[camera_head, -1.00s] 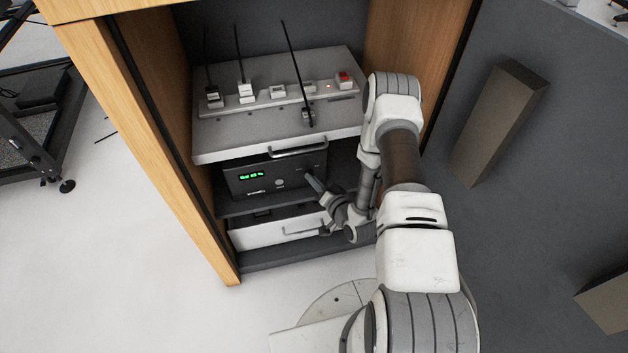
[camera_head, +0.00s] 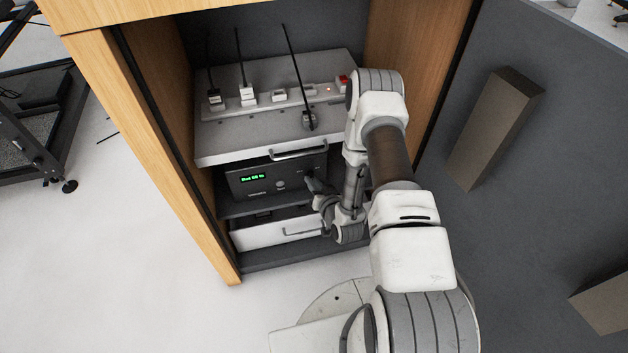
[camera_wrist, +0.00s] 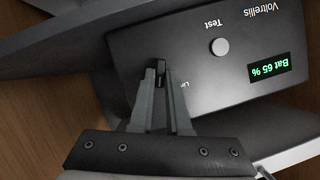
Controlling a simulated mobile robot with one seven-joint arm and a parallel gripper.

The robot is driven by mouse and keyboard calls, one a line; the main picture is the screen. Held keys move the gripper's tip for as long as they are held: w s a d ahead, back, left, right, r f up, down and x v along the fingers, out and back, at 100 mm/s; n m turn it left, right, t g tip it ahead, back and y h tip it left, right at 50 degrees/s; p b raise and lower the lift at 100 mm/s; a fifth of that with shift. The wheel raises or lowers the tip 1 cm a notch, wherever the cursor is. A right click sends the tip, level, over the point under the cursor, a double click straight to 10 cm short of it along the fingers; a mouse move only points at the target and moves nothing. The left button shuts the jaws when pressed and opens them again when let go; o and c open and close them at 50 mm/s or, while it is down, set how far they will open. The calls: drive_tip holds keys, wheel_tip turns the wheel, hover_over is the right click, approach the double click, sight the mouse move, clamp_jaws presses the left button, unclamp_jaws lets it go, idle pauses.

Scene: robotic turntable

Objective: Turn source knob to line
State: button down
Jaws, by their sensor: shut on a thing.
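The source knob (camera_wrist: 160,72) is a small dark knob on the dark front panel of the power unit (camera_head: 290,165). In the wrist view my gripper (camera_wrist: 161,75) has its two fingers closed around the knob, one on each side. The fingers hide most of the knob, so its exact pointing direction is hard to read. A partly covered label starting "Li" (camera_wrist: 179,85) sits beside the fingertips. In the head view my gripper (camera_head: 308,180) reaches the right part of the panel and covers the knob.
The panel also has a round Test button (camera_wrist: 220,46) and a green display (camera_wrist: 269,68) reading "Bat 65 %". A white drawer (camera_head: 262,235) is below. The wooden cabinet wall (camera_head: 170,170) stands left.

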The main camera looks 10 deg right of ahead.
drive_tip(key=n+h, duration=0.2)
drive_tip(key=shift+a+n, duration=0.3)
drive_tip(key=n, duration=0.1)
drive_tip(key=n+h, duration=0.1)
drive_tip(key=shift+a+n+h, duration=0.2)
drive_tip(key=shift+n+h, duration=0.1)
drive_tip(key=shift+a+f+n+h+b, duration=0.15)
drive_tip(key=shift+n+h+b, duration=0.2)
drive_tip(key=shift+n+h, duration=0.6)
drive_tip(key=shift+n+t+h+b, duration=0.3)
drive_tip(key=shift+n+h+b, duration=0.1)
drive_tip(key=shift+n, duration=0.55)
drive_tip(key=c, duration=0.9)
unclamp_jaws()
drive_tip(key=shift+s, duration=0.2)
